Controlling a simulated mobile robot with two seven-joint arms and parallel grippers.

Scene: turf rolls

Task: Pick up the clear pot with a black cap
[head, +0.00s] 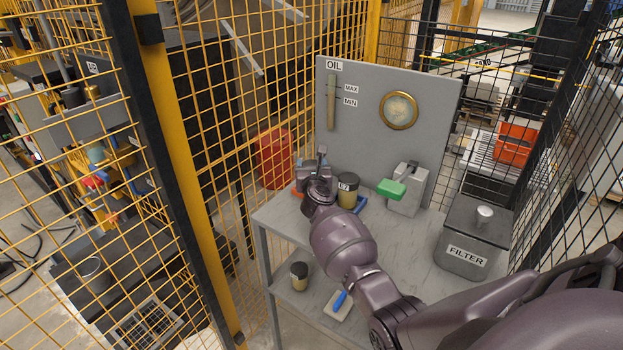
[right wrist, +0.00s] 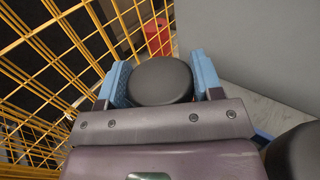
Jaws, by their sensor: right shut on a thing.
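My right gripper (head: 314,168) is at the back left of the grey table, in front of the oil panel. In the right wrist view its blue fingers (right wrist: 162,76) are closed on both sides of a pot with a round black cap (right wrist: 160,82). The body of this pot is hidden below the cap, and my arm covers it in the head view. I cannot tell whether it is lifted. A second black-capped pot (head: 348,190), with yellowish contents and a label, stands just right of the gripper. Its dark cap shows at the lower right of the wrist view (right wrist: 300,152). My left gripper is out of view.
A black-capped pot (head: 299,275) and a blue-handled brush (head: 340,302) are on the lower shelf. Yellow mesh fencing (head: 190,150) is close on the left.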

